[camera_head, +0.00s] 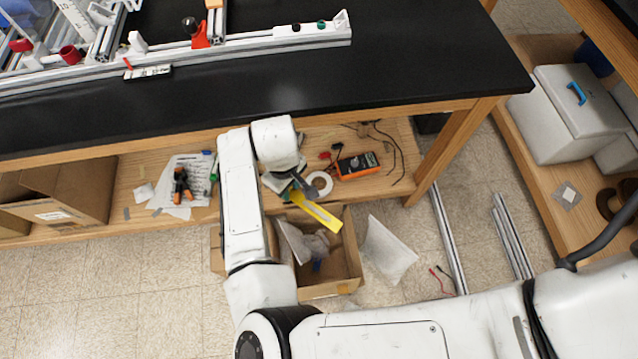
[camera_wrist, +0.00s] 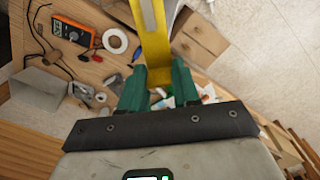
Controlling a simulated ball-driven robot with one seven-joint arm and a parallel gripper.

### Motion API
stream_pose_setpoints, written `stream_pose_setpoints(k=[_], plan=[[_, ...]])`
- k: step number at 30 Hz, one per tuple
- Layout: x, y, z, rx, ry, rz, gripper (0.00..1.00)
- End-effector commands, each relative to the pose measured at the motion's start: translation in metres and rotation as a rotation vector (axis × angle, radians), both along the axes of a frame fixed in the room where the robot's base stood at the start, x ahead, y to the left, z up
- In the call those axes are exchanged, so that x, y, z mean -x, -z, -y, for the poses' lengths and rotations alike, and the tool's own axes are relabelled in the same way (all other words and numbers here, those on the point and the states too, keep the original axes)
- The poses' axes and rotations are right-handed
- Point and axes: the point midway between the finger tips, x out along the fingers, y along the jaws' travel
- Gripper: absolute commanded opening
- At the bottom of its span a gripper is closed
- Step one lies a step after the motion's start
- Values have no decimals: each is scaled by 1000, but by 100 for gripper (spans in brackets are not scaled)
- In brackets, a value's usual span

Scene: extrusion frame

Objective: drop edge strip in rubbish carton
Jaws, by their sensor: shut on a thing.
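My gripper (camera_head: 300,193) is shut on one end of a yellow edge strip (camera_head: 319,213). In the wrist view the strip (camera_wrist: 155,48) stands out from between the green fingers (camera_wrist: 158,78), with a grey band along it. In the head view the strip slants down to the right, over the far part of the open rubbish carton (camera_head: 331,290). The carton stands on the floor in front of the low shelf and holds crumpled pale material. My arm hides part of its left side. I cannot tell the strip's exact height above the carton.
An orange multimeter (camera_head: 358,165) and a white tape roll (camera_head: 319,184) lie on the low shelf behind the carton. A white bag (camera_head: 388,249) lies on the floor right of it. Metal extrusions (camera_head: 449,240) lie farther right. The black bench top (camera_head: 420,75) overhangs the shelf.

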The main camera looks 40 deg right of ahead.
Motion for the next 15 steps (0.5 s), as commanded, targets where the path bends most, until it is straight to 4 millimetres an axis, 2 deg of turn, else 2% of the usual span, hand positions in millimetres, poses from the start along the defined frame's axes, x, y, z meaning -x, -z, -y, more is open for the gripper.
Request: stream_pose_setpoints(k=[1,15], plan=[[2,32,0,0,-29,-4,0],[13,187,-1,10,-289,-16,0]])
